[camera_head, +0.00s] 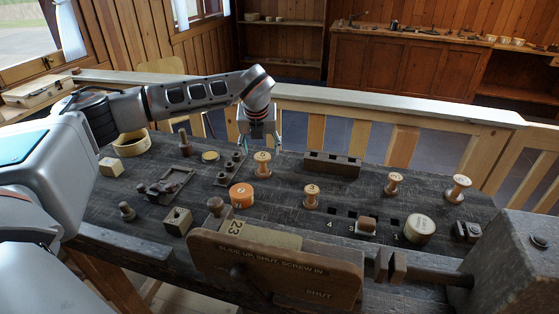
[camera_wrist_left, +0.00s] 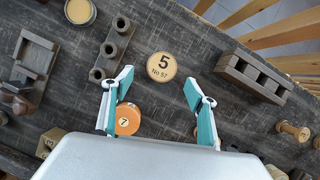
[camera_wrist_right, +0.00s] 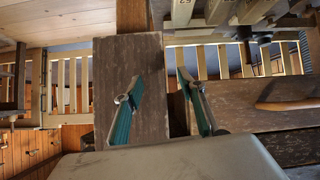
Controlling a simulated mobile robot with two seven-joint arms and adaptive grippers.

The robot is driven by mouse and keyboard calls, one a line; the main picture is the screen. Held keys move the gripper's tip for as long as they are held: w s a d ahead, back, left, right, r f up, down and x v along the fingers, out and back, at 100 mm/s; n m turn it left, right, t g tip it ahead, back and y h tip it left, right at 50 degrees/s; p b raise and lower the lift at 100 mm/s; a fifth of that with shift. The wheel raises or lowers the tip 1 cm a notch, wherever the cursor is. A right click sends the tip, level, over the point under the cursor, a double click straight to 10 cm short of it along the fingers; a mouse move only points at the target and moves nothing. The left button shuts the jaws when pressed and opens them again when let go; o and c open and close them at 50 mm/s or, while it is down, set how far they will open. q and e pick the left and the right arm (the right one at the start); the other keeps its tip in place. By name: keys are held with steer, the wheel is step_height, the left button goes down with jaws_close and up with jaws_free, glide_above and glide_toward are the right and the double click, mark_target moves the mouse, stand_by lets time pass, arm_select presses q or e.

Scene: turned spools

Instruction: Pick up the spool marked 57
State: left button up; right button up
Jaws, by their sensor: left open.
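The spool marked 57 (camera_wrist_left: 161,66) shows in the left wrist view as a pale round top reading "5" and "No 57". It appears to be the upright wooden spool (camera_head: 262,166) near the far middle of the bench. My left gripper (camera_head: 261,147) is above that spool, pointing down. In the left wrist view my left gripper (camera_wrist_left: 158,78) is open, with the spool's top seen between and just beyond its fingertips. My right gripper (camera_wrist_right: 160,76) is open and empty in the right wrist view, near a wooden board; it does not show in the head view.
An orange round piece (camera_head: 241,196) marked 7 stands close to the left gripper's finger in the left wrist view. A holed block (camera_head: 230,167) lies left of the spool, a slotted block (camera_head: 332,163) right. A vise (camera_head: 515,260) is front right.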

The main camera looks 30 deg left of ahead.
mark_target(262, 158)
arm_select(q)
steer(key=shift+w+d, duration=0.1)
steer(key=shift+w, duration=0.15)
steer(key=shift+w+f, duration=0.1)
steer(key=shift+f, duration=0.05)
steer(key=shift+x, duration=1.2)
steer(key=x, duration=0.5)
steer(key=c, duration=1.2)
